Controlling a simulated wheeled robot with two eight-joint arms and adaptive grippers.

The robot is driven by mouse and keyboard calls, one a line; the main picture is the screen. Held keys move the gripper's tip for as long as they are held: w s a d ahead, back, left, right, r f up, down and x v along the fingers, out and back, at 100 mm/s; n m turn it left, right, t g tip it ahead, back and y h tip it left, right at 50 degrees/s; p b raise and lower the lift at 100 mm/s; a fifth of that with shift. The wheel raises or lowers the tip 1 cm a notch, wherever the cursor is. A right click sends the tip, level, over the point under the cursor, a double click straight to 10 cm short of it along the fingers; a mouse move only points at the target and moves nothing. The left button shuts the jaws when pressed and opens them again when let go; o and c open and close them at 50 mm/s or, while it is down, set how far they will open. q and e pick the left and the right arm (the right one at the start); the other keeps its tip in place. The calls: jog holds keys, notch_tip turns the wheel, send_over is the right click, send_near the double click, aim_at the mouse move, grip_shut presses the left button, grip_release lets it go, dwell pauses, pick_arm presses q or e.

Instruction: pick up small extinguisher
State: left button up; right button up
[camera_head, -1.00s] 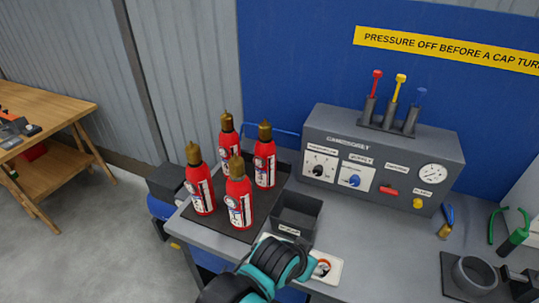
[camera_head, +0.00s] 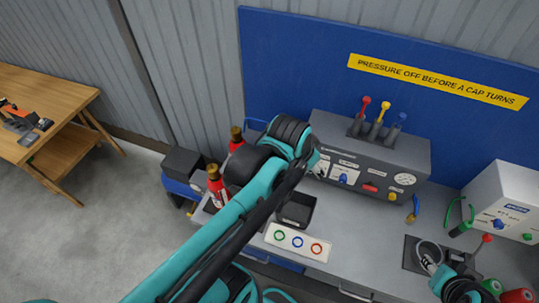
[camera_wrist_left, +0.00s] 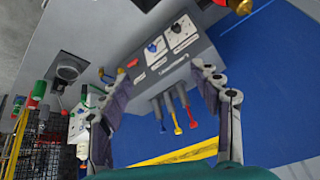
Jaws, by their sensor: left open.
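Small red extinguishers with brass tops stand on the left part of the bench. In the head view one (camera_head: 217,187) shows left of my left arm and another (camera_head: 237,140) shows behind it. My arm hides the rest of the group. In the left wrist view a brass top (camera_wrist_left: 240,5) with a bit of red shows at the upper edge. My left gripper (camera_wrist_left: 160,78) is open and empty, its fingers apart in front of the control panel. Its fingertips are hidden in the head view. My right gripper (camera_head: 430,262) is low at the right, by a dark round holder; its jaws are unclear.
A dark bin (camera_head: 298,209) and a white plate with coloured rings (camera_head: 299,242) lie right of my left arm. A white box (camera_head: 505,205) stands at the right.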

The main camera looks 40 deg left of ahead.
pick_arm(q)
jog(key=w+a+f+m+g, duration=0.2)
jog(key=w+a+m, duration=0.2)
jog(key=w+a, duration=0.5)
jog(key=w+a+f+m+g, duration=0.1)
jog(key=w+a+f+m, duration=0.1)
jog(key=a+f, duration=0.2)
jog(key=w+a+f+m+g+h, duration=0.1)
jog(key=a+f, duration=0.3)
jog(key=a, duration=0.2)
jog(key=w+a+f+m, duration=0.2)
jog(key=a+f, duration=0.2)
jog(key=a, duration=0.2)
jog(key=shift+w+f+m+g+h, duration=0.3)
jog(key=shift+g, duration=0.1)
jog(key=f, duration=0.2)
jog(key=f+p, duration=0.1)
jog(key=f, duration=0.4)
jog(key=shift+s+d+f, duration=0.15)
jog(key=shift+s+d, duration=0.1)
jog(key=shift+d, duration=0.15)
jog(key=shift+w+f, duration=0.1)
jog(key=shift+f, duration=0.3)
jog(key=shift+r, duration=0.1)
grip_shut()
